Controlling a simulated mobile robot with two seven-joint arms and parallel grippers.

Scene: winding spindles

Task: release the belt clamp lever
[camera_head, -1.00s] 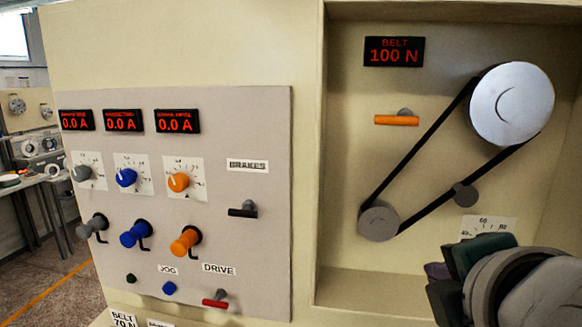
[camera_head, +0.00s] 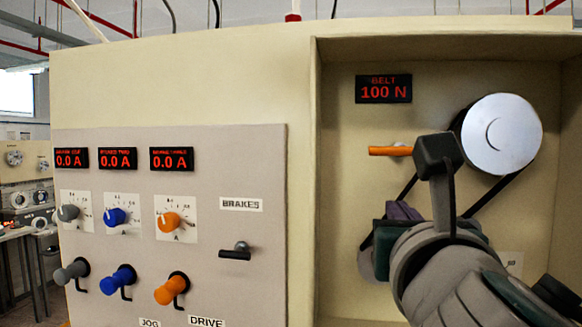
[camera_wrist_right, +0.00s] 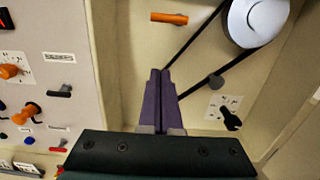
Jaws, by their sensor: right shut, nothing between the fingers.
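The orange lever (camera_head: 390,151) lies level on the recessed belt panel, below the red BELT display; I take it as the belt clamp lever. In the right wrist view the orange lever (camera_wrist_right: 169,18) is near the top edge, beyond the fingertips. My right gripper (camera_head: 402,210) is below and slightly right of the lever in the head view, apart from it. Its purple fingers (camera_wrist_right: 160,72) are together with nothing between them. My right arm hides part of the belt and most of the small pulley in the head view. My left gripper is out of view.
The BELT display (camera_head: 384,89) reads 100 N. The large silver pulley (camera_head: 501,134) and black belt (camera_wrist_right: 195,45) are right of the lever. A black knob (camera_wrist_right: 231,119) sits on a white dial. The recess's left wall (camera_head: 315,200) borders a panel with knobs and the brake lever (camera_head: 236,251).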

